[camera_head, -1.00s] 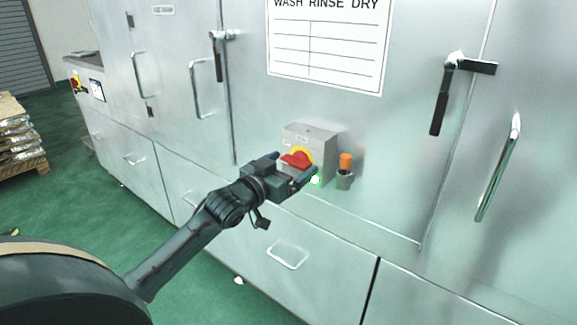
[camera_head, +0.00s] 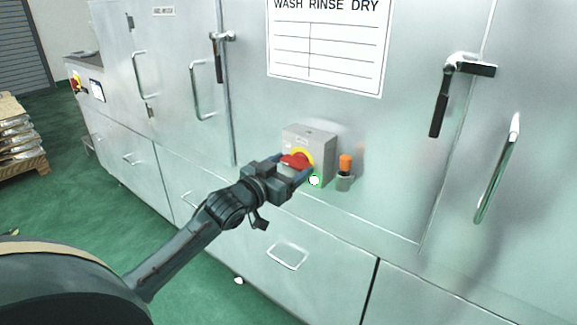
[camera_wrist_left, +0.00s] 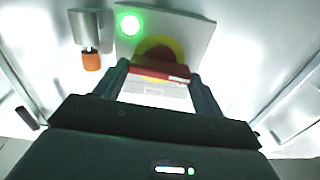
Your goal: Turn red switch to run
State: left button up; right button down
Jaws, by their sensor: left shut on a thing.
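The red switch (camera_head: 297,160) sits on a yellow disc on the front of a grey box (camera_head: 318,142) fixed to the metal cabinet. My left gripper (camera_head: 292,165) reaches in from the lower left, with its fingers at the two sides of the red handle, and is shut on it. In the left wrist view the red switch (camera_wrist_left: 160,70) lies between the two fingers (camera_wrist_left: 158,88), in front of the yellow disc. A green light (camera_head: 314,180) glows on the box beside the switch. The labels on the box are too small to read. My right gripper is not in view.
An orange-tipped holder (camera_head: 345,168) stands out of the cabinet just right of the box. Door handles (camera_head: 497,170) and black-gripped latches (camera_head: 440,103) project from the cabinet front (camera_head: 400,150). A pallet with castings (camera_head: 18,145) stands at the far left on the green floor.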

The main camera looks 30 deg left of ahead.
pick_arm(q)
jog(key=m+p, duration=0.2)
jog(key=m, duration=0.1)
jog(key=shift+d+r, duration=0.1)
jog(key=shift+r, duration=0.05)
jog(key=shift+m+p, duration=0.5)
jog(key=shift+m, duration=0.5)
jog(key=m+p, duration=0.1)
jog(key=m, duration=0.2)
jog(key=shift+m, duration=0.3)
jog(key=m+p, duration=0.1)
jog(key=m, duration=0.1)
jog(key=shift+d+m, duration=0.1)
jog(key=shift+m, duration=0.2)
jog(key=m, duration=0.2)
jog(key=shift+f+m+p, duration=0.2)
jog(key=shift+m+p, duration=0.1)
jog(key=shift+d+m, duration=0.1)
jog(key=shift+m, duration=1.6)
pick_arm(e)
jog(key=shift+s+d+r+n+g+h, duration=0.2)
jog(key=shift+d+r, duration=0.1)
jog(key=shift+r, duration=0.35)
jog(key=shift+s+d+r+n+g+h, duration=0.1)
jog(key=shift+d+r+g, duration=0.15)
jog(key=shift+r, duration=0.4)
pick_arm(q)
jog(key=shift+f, duration=0.1)
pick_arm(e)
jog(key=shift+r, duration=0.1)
